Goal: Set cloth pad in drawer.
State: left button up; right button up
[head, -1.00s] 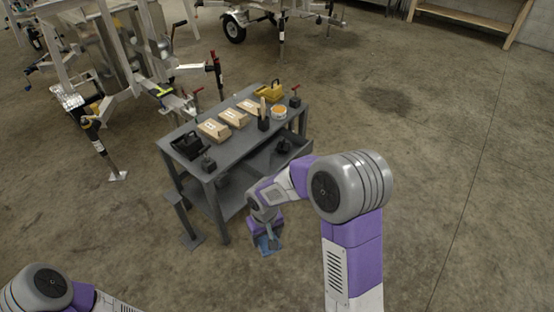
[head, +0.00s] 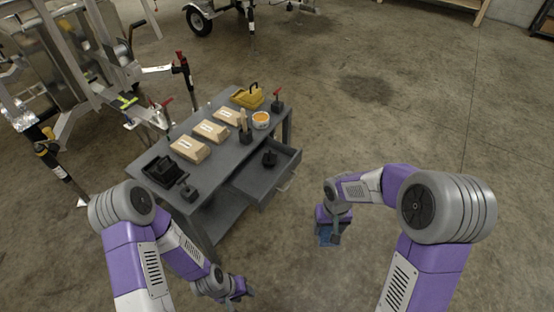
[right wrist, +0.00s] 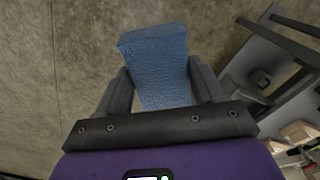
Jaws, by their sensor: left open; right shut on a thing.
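The cloth pad is a blue textured block, held between the two fingers of my right gripper (right wrist: 158,95). The pad (right wrist: 157,60) shows clearly in the right wrist view; in the head view the pad (head: 324,236) hangs low, over the floor to the right of the drawer and apart from it. The grey drawer (head: 254,188) is pulled out from the right side of the workbench, with a small black object (head: 269,158) at its back. My left gripper (head: 242,294) is open, low at the bottom of the head view, in front of the bench.
The grey workbench (head: 222,160) carries several cardboard boxes (head: 190,149), a yellow case (head: 247,96), an orange-topped tub (head: 261,120) and black holders. Aluminium trailer frames (head: 75,65) stand behind at the left. The floor to the right is clear.

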aim_at(258, 185)
jog(key=u, duration=0.35)
jog(key=i, duration=0.95)
jog(key=u, duration=0.75)
